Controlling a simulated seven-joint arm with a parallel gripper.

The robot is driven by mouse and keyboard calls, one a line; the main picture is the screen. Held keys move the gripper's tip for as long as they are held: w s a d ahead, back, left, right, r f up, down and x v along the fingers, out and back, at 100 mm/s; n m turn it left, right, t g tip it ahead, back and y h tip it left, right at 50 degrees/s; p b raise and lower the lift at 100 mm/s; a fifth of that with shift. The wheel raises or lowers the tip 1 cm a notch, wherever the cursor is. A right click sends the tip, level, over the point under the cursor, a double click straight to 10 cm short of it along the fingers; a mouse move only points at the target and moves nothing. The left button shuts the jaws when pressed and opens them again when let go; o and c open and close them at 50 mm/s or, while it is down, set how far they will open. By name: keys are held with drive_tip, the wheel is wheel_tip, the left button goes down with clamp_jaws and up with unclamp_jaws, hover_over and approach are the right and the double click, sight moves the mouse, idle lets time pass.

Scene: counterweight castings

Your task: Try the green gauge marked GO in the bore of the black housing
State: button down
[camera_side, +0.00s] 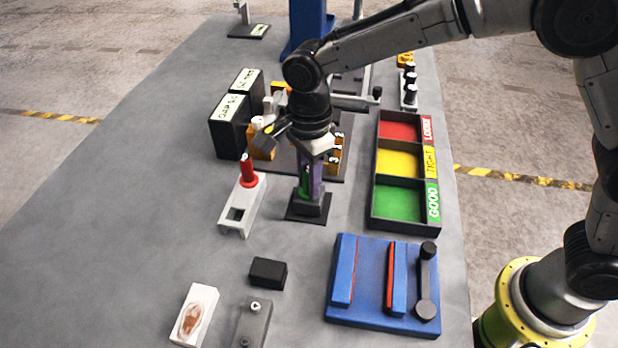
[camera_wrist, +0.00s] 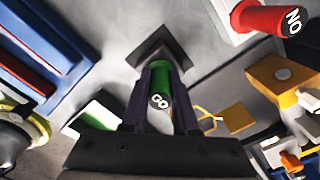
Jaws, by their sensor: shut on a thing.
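My gripper (camera_side: 311,180) is shut on the green gauge (camera_side: 304,186), with its purple fingers on either side. In the wrist view the gauge (camera_wrist: 159,82) shows its GO end cap between the fingers (camera_wrist: 160,70). The black housing (camera_side: 312,205) stands on a dark square base plate directly below the gauge. Part of the base (camera_wrist: 165,45) shows in the wrist view. The gauge's lower end and the bore are hidden, so I cannot tell whether the gauge is in the bore. The gauge looks about upright.
A white stand (camera_side: 229,226) at left holds the red NO gauge (camera_side: 248,172) and has an empty square opening. A tray (camera_side: 376,226) with red, yellow and green compartments stands close on the right. A blue fixture (camera_side: 372,290) is in front. Black boxes (camera_side: 228,138) stand behind left.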

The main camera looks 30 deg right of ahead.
drive_tip(key=shift+r, duration=0.1)
drive_tip(key=shift+r, duration=0.75)
drive_tip(key=shift+r, duration=1)
drive_tip(key=shift+r, duration=2.45)
